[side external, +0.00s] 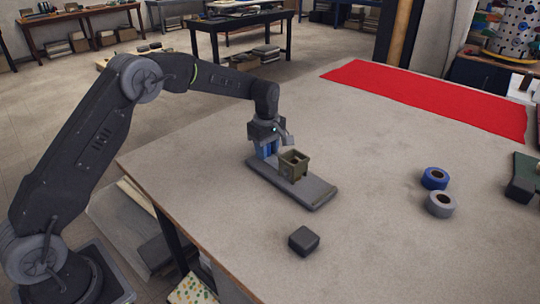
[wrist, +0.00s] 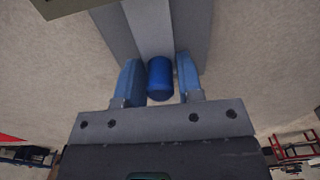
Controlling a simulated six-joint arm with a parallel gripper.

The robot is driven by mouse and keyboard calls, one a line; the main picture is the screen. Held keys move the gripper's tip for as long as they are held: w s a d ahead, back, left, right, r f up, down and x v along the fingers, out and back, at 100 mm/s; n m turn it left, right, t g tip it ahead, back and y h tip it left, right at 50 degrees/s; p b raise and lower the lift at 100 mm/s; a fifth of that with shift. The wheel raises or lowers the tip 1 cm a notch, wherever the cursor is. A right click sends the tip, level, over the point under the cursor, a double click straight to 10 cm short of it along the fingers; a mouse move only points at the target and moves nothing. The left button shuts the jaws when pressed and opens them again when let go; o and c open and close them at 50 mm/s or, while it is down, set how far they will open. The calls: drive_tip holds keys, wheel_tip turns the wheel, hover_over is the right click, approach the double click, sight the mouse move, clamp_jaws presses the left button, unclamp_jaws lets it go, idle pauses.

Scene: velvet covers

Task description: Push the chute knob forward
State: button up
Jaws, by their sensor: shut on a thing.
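The chute is a long, low grey base (side external: 318,193) lying on the table in the side external view. In the wrist view its grey channel (wrist: 150,30) runs up from the fingers toward the top edge. The chute knob is an upright-looking blue cylinder (wrist: 160,78) between my blue fingers. My gripper (side external: 267,151) points down at the far left end of the chute and is shut on the knob, which its fingers hide in the side view. It also shows in the wrist view (wrist: 159,80).
An olive square open box (side external: 294,165) stands at the chute just right of my gripper. A dark block (side external: 303,240) lies in front. Blue tape (side external: 435,178) and grey tape (side external: 440,204) lie to the right. A red cloth (side external: 430,97) covers the back. The table between is clear.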

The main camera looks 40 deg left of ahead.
sight(280, 157)
drive_tip(key=shift+s+d, duration=0.15)
drive_tip(key=shift+d, duration=1.15)
drive_tip(key=shift+s+d, duration=0.1)
drive_tip(key=shift+d, duration=1.2)
drive_tip(key=o, duration=1.4)
drive_tip(key=shift+o, duration=0.2)
drive_tip(key=shift+r, duration=0.1)
drive_tip(key=shift+r, duration=3.45)
